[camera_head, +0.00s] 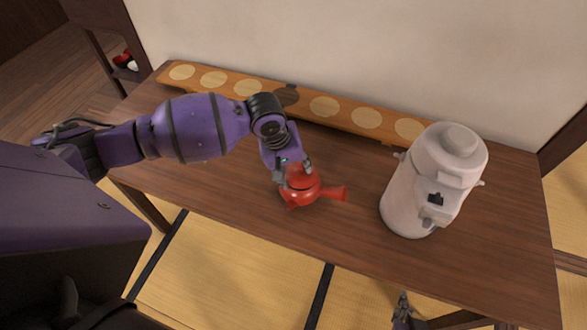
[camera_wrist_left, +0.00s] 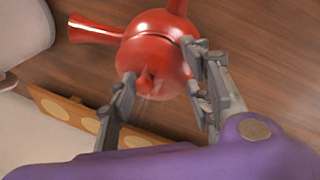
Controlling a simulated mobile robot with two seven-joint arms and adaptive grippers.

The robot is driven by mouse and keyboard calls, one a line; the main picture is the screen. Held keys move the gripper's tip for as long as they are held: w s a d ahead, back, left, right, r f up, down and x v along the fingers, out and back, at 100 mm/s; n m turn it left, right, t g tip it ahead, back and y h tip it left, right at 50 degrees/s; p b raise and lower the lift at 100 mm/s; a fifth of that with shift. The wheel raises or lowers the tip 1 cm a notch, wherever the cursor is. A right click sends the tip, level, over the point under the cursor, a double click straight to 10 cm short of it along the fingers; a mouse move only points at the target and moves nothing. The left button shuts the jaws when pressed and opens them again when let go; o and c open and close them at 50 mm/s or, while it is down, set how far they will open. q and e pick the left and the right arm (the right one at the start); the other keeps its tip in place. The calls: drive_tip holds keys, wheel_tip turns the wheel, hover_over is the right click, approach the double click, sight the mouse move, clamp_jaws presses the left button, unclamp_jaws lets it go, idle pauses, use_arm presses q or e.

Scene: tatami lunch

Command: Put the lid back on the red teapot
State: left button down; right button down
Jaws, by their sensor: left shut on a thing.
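The red teapot (camera_head: 309,197) stands on the wooden table, its side handle (camera_head: 336,193) pointing right. In the left wrist view, the teapot body (camera_wrist_left: 150,22) is at the top, its handle (camera_wrist_left: 92,30) to the left. The red lid (camera_wrist_left: 158,60) with its small knob (camera_wrist_left: 147,84) is between the fingers of my left gripper (camera_wrist_left: 168,80), which is shut on it. A dark curved gap shows between lid and body; I cannot tell whether the lid is seated or slightly raised. In the head view, my left gripper (camera_head: 293,178) covers much of the lid. My right gripper (camera_head: 403,303) is low at the bottom edge, jaws unclear.
A white dispenser (camera_head: 432,180) stands on the table to the right of the teapot. A long wooden board (camera_head: 285,94) with several pale round spots lies along the back by the wall. The table front (camera_head: 235,215) is clear.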

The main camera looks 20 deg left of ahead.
use_arm(q)
drive_tip(key=shift+c, duration=1.8)
unclamp_jaws()
use_arm(e)
drive_tip(key=shift+s+f, duration=0.1)
drive_tip(key=shift+f, duration=0.05)
use_arm(q)
drive_tip(key=shift+r+p, duration=0.55)
drive_tip(key=shift+r, duration=0.8)
use_arm(e)
drive_tip(key=shift+w+r+t, duration=0.3)
drive_tip(key=shift+w+r, duration=0.7)
drive_tip(key=shift+r, duration=0.25)
use_arm(q)
drive_tip(key=shift+r, duration=2.2)
use_arm(e)
drive_tip(key=shift+s+f, duration=0.2)
drive_tip(key=shift+f, duration=0.05)
